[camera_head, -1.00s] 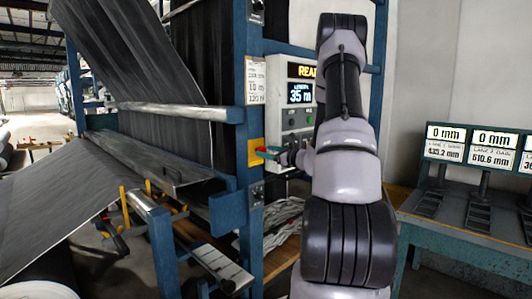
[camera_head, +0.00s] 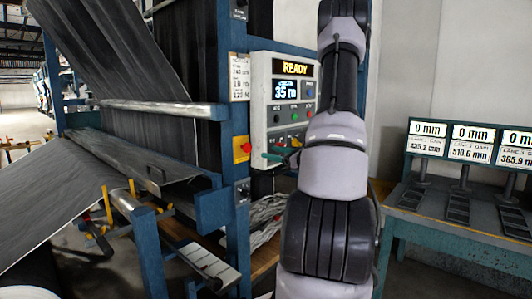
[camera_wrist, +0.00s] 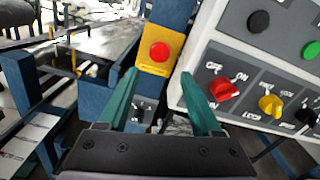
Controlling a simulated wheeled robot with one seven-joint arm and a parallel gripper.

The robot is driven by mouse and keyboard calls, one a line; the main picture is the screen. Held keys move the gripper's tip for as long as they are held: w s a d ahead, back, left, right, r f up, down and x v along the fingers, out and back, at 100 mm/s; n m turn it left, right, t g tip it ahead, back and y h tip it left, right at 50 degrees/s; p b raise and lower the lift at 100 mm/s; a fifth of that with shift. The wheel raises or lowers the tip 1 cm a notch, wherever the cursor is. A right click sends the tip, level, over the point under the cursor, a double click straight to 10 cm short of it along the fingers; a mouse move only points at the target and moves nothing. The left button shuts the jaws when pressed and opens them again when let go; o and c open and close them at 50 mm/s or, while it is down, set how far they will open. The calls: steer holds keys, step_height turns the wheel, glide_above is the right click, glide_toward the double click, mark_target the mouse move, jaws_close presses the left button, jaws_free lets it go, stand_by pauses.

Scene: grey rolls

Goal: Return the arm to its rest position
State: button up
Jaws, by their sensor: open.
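My arm (camera_head: 335,160) stands upright in the middle of the head view, its upper part rising past the top edge. My gripper (camera_wrist: 160,76) is open and empty in the wrist view, its two teal fingers apart. It also shows small in the head view (camera_head: 275,155), in front of the lower part of the control panel (camera_head: 260,95). In the wrist view a red button on a yellow plate (camera_wrist: 159,52) lies just beyond the gap between the fingers. A red OFF/ON knob (camera_wrist: 223,88) is right of the right finger. I see no contact with either.
The panel reads READY and 35 m. A blue frame post (camera_head: 236,150) stands beside it. Dark grey fabric (camera_head: 140,60) hangs at the left over metal bars. A green table (camera_head: 450,225) with several small displays is at the right. A pale wall is behind my arm.

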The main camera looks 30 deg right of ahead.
steer(key=shift+s, duration=0.1)
stand_by(0.4)
steer(key=s+a+r+n+g+y, duration=0.2)
steer(key=s+a+r+n+g, duration=0.15)
steer(key=a, duration=0.35)
steer(key=s+a+r+n+g+y, duration=0.1)
steer(key=s+a+r+n+g, duration=0.15)
steer(key=a+n+g, duration=0.4)
steer(key=s+a+r+n+g+y, duration=0.1)
steer(key=s+a+r+n+y, duration=0.15)
steer(key=a, duration=0.65)
steer(key=s+a+n+g+h, duration=0.2)
steer(key=s+a+n+h, duration=0.2)
steer(key=s+n, duration=0.4)
steer(key=s+d+r+n+t+h, duration=0.3)
steer(key=s+r+n+h, duration=0.1)
steer(key=s+r+h, duration=0.1)
steer(key=shift+s+r+n+h, duration=0.35)
steer(key=shift+s+r, duration=0.1)
steer(key=shift+s, duration=0.75)
